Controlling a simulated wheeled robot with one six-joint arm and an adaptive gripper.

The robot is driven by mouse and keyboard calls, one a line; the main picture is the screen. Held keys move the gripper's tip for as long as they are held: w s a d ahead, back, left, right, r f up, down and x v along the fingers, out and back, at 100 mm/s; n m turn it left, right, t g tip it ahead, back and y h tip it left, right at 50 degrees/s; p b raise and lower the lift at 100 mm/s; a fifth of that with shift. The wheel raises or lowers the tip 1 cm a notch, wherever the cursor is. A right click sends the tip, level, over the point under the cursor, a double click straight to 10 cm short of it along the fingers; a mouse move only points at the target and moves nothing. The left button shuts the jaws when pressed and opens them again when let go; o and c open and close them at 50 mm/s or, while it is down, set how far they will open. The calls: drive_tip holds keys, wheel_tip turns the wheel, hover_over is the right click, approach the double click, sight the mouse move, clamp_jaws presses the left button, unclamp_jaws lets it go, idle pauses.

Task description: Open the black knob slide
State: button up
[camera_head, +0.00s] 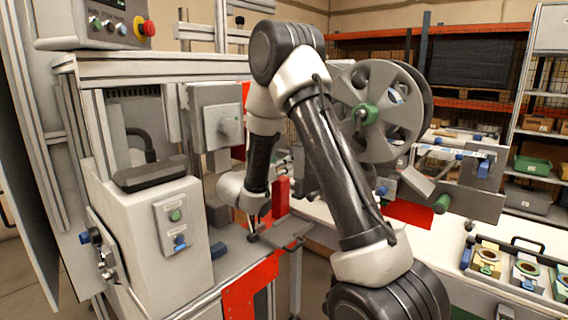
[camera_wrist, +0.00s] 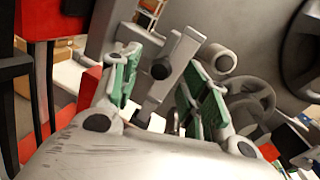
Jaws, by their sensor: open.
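My gripper (camera_wrist: 162,68) is open, with its two green-padded fingers spread apart in the wrist view. Between the fingers, a grey metal bar carries a round black knob (camera_wrist: 160,71), which looks like the black knob slide. I cannot tell whether either pad touches it. In the head view my gripper (camera_head: 259,218) points down over the grey plate of the machine, beside the red panel. A small dark piece (camera_head: 253,238) shows just below the fingertips; I cannot tell whether it is the knob or part of a finger.
A large grey reel (camera_head: 385,112) with a green hub stands behind my arm. A grey box with buttons (camera_head: 172,225) is on the left. Red panels (camera_head: 250,290) border the plate. Several small coloured fixtures (camera_head: 487,262) sit on the white table at right.

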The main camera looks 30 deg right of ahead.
sight(293, 163)
drive_tip(key=shift+x, duration=1.7)
clamp_jaws()
drive_tip(key=shift+w, duration=0.1)
